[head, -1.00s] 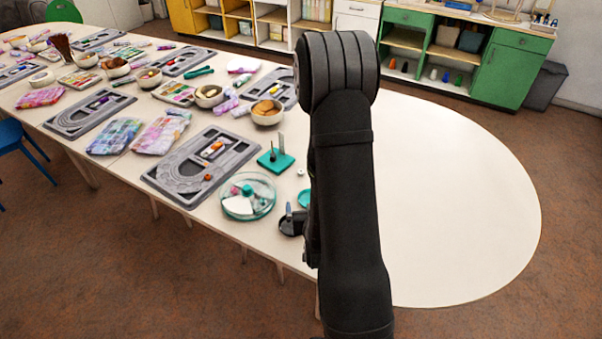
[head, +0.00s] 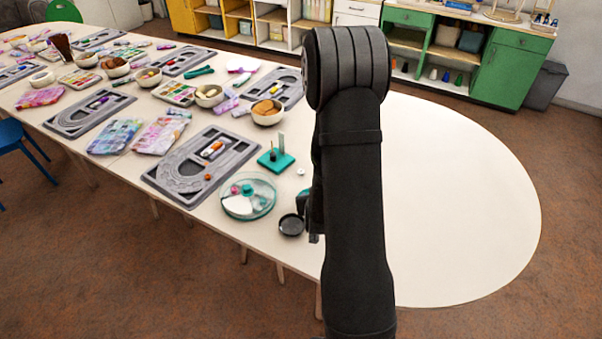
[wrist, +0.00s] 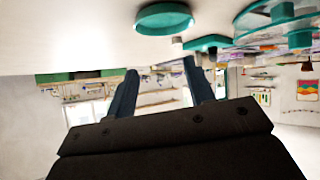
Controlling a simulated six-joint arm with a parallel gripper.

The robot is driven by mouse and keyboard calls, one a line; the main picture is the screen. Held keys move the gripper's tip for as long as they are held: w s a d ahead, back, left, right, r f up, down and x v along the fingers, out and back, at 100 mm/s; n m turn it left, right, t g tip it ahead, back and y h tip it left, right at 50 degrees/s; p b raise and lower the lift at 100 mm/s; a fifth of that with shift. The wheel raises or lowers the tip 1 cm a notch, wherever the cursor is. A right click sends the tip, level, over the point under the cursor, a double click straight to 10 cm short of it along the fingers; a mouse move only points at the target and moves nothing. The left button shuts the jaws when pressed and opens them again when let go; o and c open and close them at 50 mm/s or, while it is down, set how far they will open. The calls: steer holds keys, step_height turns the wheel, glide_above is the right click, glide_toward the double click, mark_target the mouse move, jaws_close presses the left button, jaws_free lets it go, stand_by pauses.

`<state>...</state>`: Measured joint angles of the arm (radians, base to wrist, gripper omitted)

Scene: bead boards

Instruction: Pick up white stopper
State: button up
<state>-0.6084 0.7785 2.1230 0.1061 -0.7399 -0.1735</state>
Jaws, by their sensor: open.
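The white stopper (head: 301,171) is a small pale piece on the white table, right of the teal square stand (head: 276,161) in the head view. A small white piece (wrist: 177,43) beside the teal stand in the wrist view looks like the same stopper. My gripper (wrist: 160,68) is open, with its two dark blue fingers apart and nothing between them. The stopper lies beyond the fingertips, apart from them. In the head view my arm hides most of the gripper. A round teal dish (wrist: 163,17) shows at the top of the wrist view and is partly hidden in the head view.
A grey bead board (head: 163,178) lies to the left. The table's right side is bare. Green cabinets stand behind.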

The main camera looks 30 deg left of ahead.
steer(key=w+a+r+n+g+h, duration=0.1)
steer(key=w+a+r+g+h, duration=0.15)
steer(key=w, duration=0.45)
steer(key=n+g, duration=0.3)
steer(key=g, duration=0.2)
glide_toward(302, 172)
step_height(302, 172, down, 2)
steer(key=shift+w+f+y, duration=0.1)
steer(key=shift+w+y, duration=0.05)
steer(key=shift+y, duration=0.2)
steer(key=shift+a+x, duration=0.2)
steer(key=shift+x, duration=2.9)
steer(key=shift+w, duration=0.15)
steer(key=c, duration=1)
